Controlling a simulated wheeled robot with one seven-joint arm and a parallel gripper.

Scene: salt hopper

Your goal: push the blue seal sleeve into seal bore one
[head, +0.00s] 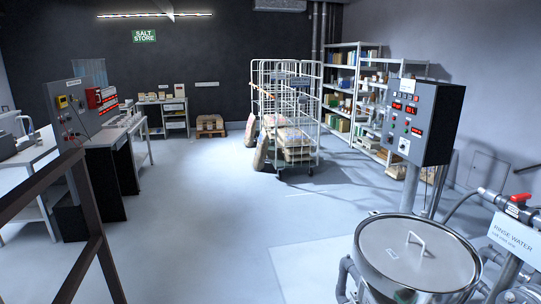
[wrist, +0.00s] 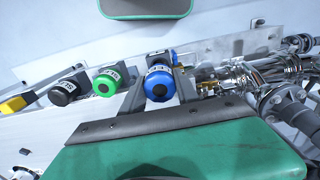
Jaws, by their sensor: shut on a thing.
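The blue seal sleeve (wrist: 160,88) is in the middle of the wrist view, its round end with a dark centre facing the camera. My gripper (wrist: 159,76) has one grey finger on each side of it and is shut on it. A small labelled tag shows just behind the sleeve. A green sleeve (wrist: 107,83) and a black sleeve (wrist: 63,92) are in the same row to its left, apart from my fingers. I cannot make out seal bore one in either view. My gripper is not in the head view.
A yellow piece (wrist: 13,104) is at the row's left end. Shiny metal pipework (wrist: 240,77) lies close right of the sleeve. In the head view, a lidded steel vessel (head: 415,255), control box (head: 424,125) and rinse-water pipe are at right; the middle floor is clear.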

